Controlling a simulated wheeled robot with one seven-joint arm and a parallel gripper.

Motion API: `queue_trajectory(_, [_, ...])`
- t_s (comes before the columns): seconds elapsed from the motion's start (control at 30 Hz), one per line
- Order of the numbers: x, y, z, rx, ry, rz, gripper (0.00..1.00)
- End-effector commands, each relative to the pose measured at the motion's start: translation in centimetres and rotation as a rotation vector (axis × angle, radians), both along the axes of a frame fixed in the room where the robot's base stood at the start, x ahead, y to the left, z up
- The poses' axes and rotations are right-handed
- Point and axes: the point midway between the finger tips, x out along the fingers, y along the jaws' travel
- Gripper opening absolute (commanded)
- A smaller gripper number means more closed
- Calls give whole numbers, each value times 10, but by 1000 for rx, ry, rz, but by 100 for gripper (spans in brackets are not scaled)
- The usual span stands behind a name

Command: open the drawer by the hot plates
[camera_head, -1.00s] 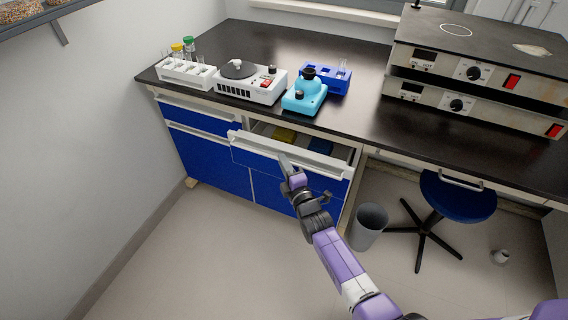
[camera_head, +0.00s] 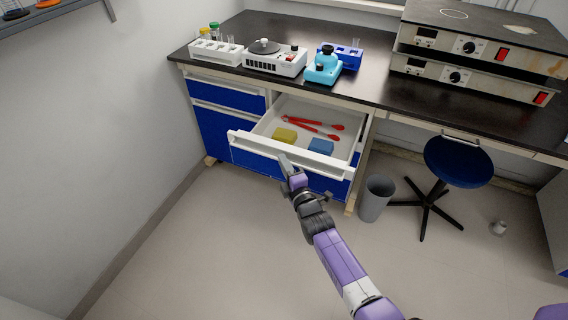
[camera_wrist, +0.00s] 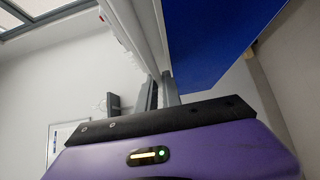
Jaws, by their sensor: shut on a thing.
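The drawer (camera_head: 262,125) under the bench is pulled well out in the head view. Its white front edge (camera_head: 318,165) runs across above a blue panel. Inside lie a yellow block (camera_head: 284,136), a blue block (camera_head: 320,147) and red-handled tools (camera_head: 315,124). My gripper (camera_head: 287,163) is at the middle of the drawer front, shut on its edge. In the wrist view, the fingers (camera_wrist: 162,92) meet the white edge strip (camera_wrist: 132,30) beside the blue panel (camera_wrist: 215,35). The exact grip is partly hidden. The hot plates (camera_head: 470,60) are stacked on the bench at right.
The black bench top (camera_head: 395,100) carries a white rack (camera_head: 215,52), a white stirrer (camera_head: 275,62), a turquoise device (camera_head: 323,68) and a blue rack (camera_head: 350,58). A grey bin (camera_head: 376,200) and a blue stool (camera_head: 458,162) stand right of the drawer. Floor at left is clear.

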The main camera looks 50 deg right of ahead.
Motion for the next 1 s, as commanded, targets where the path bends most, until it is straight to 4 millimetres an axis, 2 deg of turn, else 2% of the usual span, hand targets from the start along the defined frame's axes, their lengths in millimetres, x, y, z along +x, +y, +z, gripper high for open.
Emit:
queue_trajectory(0.23, [0,0,-1,1,3,0,0])
queue_trajectory(0.3, [0,0,-1,1,3,0,19])
queue_trajectory(0.37, [0,0,-1,1,2,0,31])
queue_trajectory(0.77, [-4,2,0,-1,2,1,31])
queue_trajectory(1.0, [-33,14,1,0,3,0,31])
